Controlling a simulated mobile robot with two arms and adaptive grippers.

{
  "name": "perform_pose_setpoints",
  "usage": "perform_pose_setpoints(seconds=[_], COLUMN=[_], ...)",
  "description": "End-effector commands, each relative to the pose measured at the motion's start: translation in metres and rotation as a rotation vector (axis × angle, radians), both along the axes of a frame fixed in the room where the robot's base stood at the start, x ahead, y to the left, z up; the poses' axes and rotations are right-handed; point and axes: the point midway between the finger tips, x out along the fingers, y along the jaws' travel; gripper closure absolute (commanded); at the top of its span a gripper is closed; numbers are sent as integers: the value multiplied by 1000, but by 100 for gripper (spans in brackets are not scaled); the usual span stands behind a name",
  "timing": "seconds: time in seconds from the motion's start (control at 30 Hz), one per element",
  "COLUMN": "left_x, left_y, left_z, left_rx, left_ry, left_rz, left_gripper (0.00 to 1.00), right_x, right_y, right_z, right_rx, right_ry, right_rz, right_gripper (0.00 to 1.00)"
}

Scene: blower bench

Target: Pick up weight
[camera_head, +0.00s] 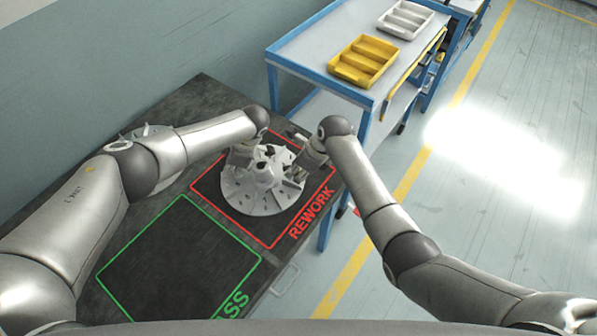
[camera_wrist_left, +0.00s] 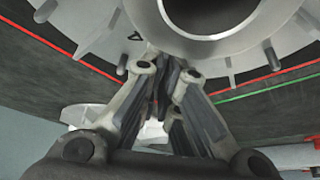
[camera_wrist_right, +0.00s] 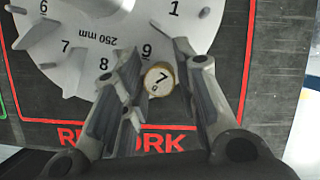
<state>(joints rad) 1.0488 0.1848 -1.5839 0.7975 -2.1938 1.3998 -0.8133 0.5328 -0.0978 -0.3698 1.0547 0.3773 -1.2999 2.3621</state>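The weight (camera_wrist_right: 158,78), a small round brass-rimmed piece marked 7, shows in the right wrist view at the rim of the grey impeller (camera_wrist_right: 75,45). I cannot tell whether it rests on the impeller or beside it. My right gripper (camera_wrist_right: 152,62) is open, with one finger on each side of the weight and gaps visible. The impeller (camera_head: 262,190) lies in the red REWORK square in the head view. My left gripper (camera_head: 240,157) is at its far left side.
The green-outlined PASS square (camera_head: 180,260) is empty on the dark bench. Another grey part (camera_head: 147,131) is partly hidden behind my left arm. A blue-framed cart (camera_head: 310,55) holds a yellow tray (camera_head: 364,61) and a white tray (camera_head: 405,19). Open floor lies to the right.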

Motion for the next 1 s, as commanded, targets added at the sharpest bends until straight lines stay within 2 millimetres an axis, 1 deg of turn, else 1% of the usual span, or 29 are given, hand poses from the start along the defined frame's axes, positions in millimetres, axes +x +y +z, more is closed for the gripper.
perform_pose_setpoints(seconds=[0.07,0.1,0.17,0.47,0.57,0.67,0.77,0.9,1.0], left_x=[-2,-2,-2,-3,-3,-3,-3,-3,-3], left_y=[0,0,0,0,0,0,0,0,0], left_z=[-3,-3,-3,-3,-3,-3,-3,-3,-3], left_rx=[-1,-1,-1,-1,-1,-1,-1,-1,-1], left_ry=[5,5,5,6,6,6,6,6,6], left_rz=[1,1,1,1,1,1,1,1,1], left_gripper=[100,100,100,100,100,100,100,100,100], right_x=[0,0,0,0,0,0,0,1,0], right_y=[0,0,0,0,0,1,1,1,1], right_z=[0,0,0,0,3,13,29,59,77], right_rx=[0,0,0,0,1,3,4,4,3], right_ry=[0,0,0,1,0,-2,-3,-5,-3], right_rz=[0,0,0,0,0,1,1,0,-1], right_gripper=[73,79,85,86,86,86,86,86,86])
